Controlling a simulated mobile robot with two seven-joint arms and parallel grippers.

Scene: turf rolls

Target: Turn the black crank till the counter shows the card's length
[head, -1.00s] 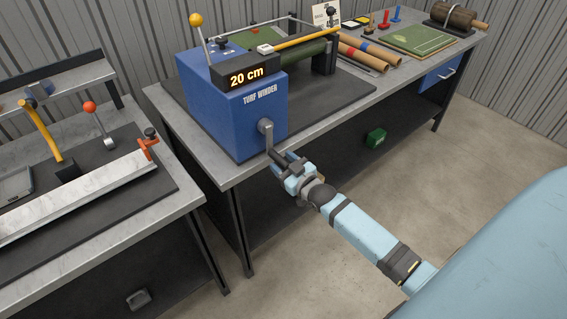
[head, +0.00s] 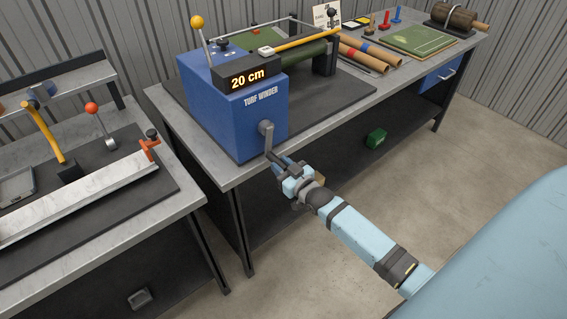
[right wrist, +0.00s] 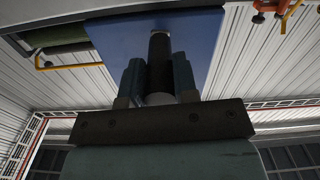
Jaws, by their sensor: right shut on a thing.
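The blue turf winder (head: 237,118) stands on the bench, and its counter (head: 248,77) reads 20 cm. The crank (head: 267,137) is a grey arm on the winder's front, hanging down from its hub. My right gripper (head: 283,165) is shut on the crank's black handle, which is mostly hidden in the head view. In the right wrist view the black handle (right wrist: 160,62) stands between the two fingers. A card (head: 326,15) stands behind the winder; its text is too small to read. My left gripper is not in view.
A yellow-knobbed lever (head: 197,22) rises from the winder. Green turf (head: 303,50) lies on its rollers, with tan rolls (head: 372,53) to the right. A second bench (head: 100,190) with a red-knobbed lever (head: 91,108) stands at left.

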